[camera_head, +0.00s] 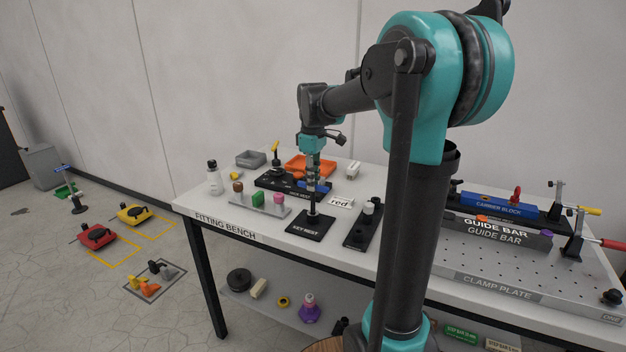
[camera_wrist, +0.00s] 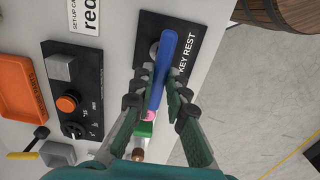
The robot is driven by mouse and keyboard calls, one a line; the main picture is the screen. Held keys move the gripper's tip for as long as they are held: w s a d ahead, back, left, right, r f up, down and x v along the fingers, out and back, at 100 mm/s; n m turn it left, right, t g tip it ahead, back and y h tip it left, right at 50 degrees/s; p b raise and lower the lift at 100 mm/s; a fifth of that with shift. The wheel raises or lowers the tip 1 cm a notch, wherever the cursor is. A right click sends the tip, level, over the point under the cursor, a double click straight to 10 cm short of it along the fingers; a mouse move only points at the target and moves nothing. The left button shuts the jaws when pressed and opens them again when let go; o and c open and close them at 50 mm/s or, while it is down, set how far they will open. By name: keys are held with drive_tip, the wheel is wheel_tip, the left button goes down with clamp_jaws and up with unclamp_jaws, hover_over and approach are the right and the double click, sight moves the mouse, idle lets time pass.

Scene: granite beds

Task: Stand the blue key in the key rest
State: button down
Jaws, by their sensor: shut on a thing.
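The blue key (camera_wrist: 166,60) is a long blue bar between the fingers of my gripper (camera_wrist: 160,82) in the wrist view. My gripper is shut on it. One end reaches past the fingertips, over the key rest (camera_wrist: 190,28), a black plate lettered KEY REST with a grey round fitting partly covered by the key. In the head view my gripper (camera_head: 313,184) points down above the key rest (camera_head: 303,231), with a blue bar (camera_head: 321,187) at its tips. A dark post rises from the plate below. I cannot tell whether key and post touch.
Left of the key rest is a grey holder with brown, green and pink pieces (camera_head: 258,199). The clamp plate (camera_head: 500,285) is far right.

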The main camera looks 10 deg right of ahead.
drive_tip(key=shift+f, duration=1.35)
drive_tip(key=c, duration=1.4)
unclamp_jaws()
drive_tip(key=shift+c, duration=0.2)
drive_tip(key=shift+r, duration=2.55)
